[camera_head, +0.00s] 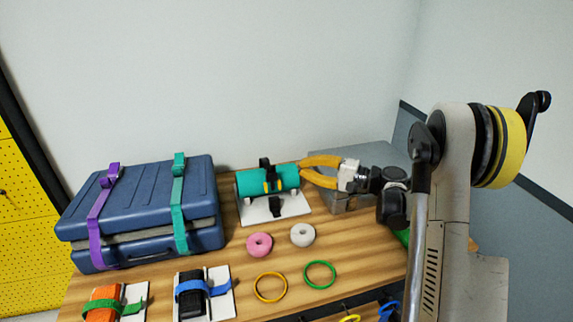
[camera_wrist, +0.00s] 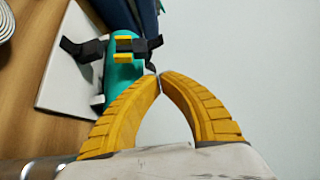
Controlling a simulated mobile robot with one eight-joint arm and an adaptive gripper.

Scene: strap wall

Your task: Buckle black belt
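The black belt (camera_head: 265,166) is around a teal cylinder (camera_head: 288,177) on a white base plate (camera_head: 248,215). One black end stands up above the cylinder and another lies at its front on the plate (camera_head: 276,206). Small yellow pieces (camera_head: 272,187) mark the buckle area. The wrist view shows the belt (camera_wrist: 84,49) with loose ends to both sides and yellow pieces (camera_wrist: 122,58) on the cylinder (camera_wrist: 120,78). I cannot tell if the belt is fastened.
A blue case (camera_head: 150,190) with purple and teal straps stands left. Pink (camera_head: 259,244) and white (camera_head: 302,235) rings, a yellow hoop (camera_head: 270,287) and a green hoop (camera_head: 320,274) lie in front. A grey metal box (camera_head: 345,203) is behind my arm. Strapped blocks sit front left.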

